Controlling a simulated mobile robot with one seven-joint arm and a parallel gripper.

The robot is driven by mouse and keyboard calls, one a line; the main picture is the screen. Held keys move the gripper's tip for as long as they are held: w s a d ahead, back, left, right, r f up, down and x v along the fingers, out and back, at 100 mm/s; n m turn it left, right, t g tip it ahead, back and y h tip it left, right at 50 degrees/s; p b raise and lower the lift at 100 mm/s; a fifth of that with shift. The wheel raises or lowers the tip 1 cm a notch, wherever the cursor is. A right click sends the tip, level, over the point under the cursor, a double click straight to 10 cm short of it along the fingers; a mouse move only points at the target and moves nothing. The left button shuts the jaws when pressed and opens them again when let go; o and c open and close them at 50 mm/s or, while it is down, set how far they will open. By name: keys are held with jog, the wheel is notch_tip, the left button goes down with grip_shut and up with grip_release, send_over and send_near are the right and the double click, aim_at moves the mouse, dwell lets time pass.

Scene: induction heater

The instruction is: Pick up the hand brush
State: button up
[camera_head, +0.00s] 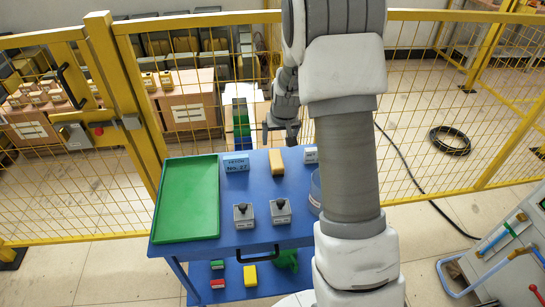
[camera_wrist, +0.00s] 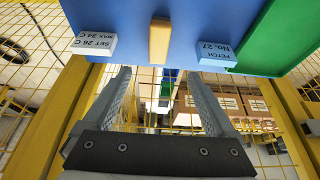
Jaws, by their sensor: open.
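A tan oblong block (camera_head: 276,162), the likeliest hand brush, lies near the back edge of the blue table (camera_head: 237,201). No bristles can be made out. In the wrist view the block (camera_wrist: 159,41) appears beyond the fingertips, centred between the two fingers and not touched by them. My gripper (camera_head: 281,136) hangs at the table's back edge, just behind the block in the head view. Its fingers are spread with nothing between them in the wrist view (camera_wrist: 160,76).
A "FETCH No. 27" sign (camera_head: 236,163) and a small white label block (camera_head: 311,155) flank the tan block. A green tray (camera_head: 187,199), two grey metal blocks (camera_head: 281,211) and a clear round container (camera_head: 315,190) share the tabletop. Yellow mesh fencing (camera_head: 420,110) stands behind.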

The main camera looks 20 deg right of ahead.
aim_at(276, 159)
jog(key=x, duration=1.7)
jog(key=shift+d+f+p, duration=0.15)
jog(key=shift+f+p, duration=0.1)
jog(key=shift+p, duration=0.15)
jog(key=shift+f, duration=0.15)
jog(key=shift+f+b, duration=0.15)
jog(key=shift+b, duration=0.25)
jog(key=shift+c, duration=0.2)
grip_shut()
